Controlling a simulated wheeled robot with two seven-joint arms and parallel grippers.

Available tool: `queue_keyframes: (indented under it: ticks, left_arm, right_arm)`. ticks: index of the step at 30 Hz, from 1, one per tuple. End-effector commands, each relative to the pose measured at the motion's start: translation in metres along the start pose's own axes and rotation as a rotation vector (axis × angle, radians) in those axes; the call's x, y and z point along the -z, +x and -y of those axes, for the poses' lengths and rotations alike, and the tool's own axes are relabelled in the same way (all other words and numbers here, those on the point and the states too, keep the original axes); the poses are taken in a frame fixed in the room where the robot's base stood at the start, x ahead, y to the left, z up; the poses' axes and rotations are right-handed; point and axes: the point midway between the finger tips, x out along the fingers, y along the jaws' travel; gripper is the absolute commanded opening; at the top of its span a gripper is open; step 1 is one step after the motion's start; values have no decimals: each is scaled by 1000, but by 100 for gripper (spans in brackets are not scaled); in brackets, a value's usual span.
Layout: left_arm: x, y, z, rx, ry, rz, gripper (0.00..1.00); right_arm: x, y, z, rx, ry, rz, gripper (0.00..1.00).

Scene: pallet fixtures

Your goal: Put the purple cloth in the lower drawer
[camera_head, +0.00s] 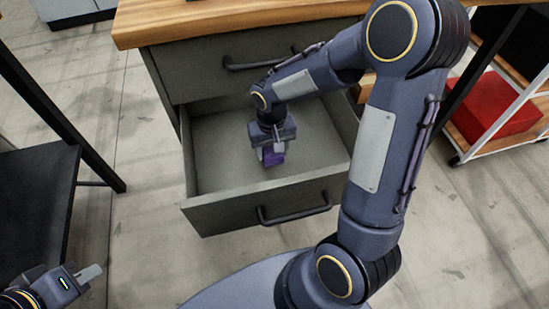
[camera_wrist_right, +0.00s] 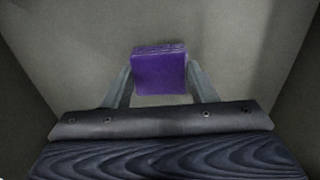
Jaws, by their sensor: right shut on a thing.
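The purple cloth (camera_head: 272,158) is a small folded block between the fingers of my right gripper (camera_head: 270,150). The right gripper is shut on it and points down inside the open lower drawer (camera_head: 300,203). In the right wrist view the purple cloth (camera_wrist_right: 159,72) sits between the two grey fingertips of the right gripper (camera_wrist_right: 160,82), with the drawer floor (camera_wrist_right: 85,50) behind it. I cannot tell whether the cloth touches that floor. My left gripper (camera_head: 85,277) is at the lower left, away from the drawer; only part of it shows.
The upper drawer (camera_head: 205,75) is closed under a wooden top (camera_head: 180,22). A black table (camera_head: 40,190) stands at the left. A red box (camera_head: 495,108) sits on a wheeled shelf at the right. The lower drawer is otherwise empty where I can see it.

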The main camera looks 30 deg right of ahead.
Motion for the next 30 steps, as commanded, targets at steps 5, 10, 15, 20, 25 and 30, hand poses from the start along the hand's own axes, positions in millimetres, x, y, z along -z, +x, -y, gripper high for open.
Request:
queue_keyframes:
  ticks: [5, 10, 15, 20, 25, 30]
  left_arm:
    - [-2, 4, 2, 0, 0, 0, 0]
    - [-6, 13, 6, 0, 0, 0, 0]
    - [-7, 13, 6, 0, 0, 0, 0]
    - [-7, 13, 6, 0, 0, 0, 0]
    - [-8, 15, 7, 0, 0, 0, 0]
    - [-8, 15, 7, 0, 0, 0, 0]
  right_arm:
    - [4, 10, -6, -1, 1, 1, 31]
    - [6, 37, -9, -2, -2, 4, 31]
    - [6, 43, -8, 0, -1, 0, 31]
    - [6, 43, -8, 0, -1, 0, 31]
    - [6, 46, -8, 0, -1, 0, 57]
    - [6, 45, -8, 0, -1, 0, 74]
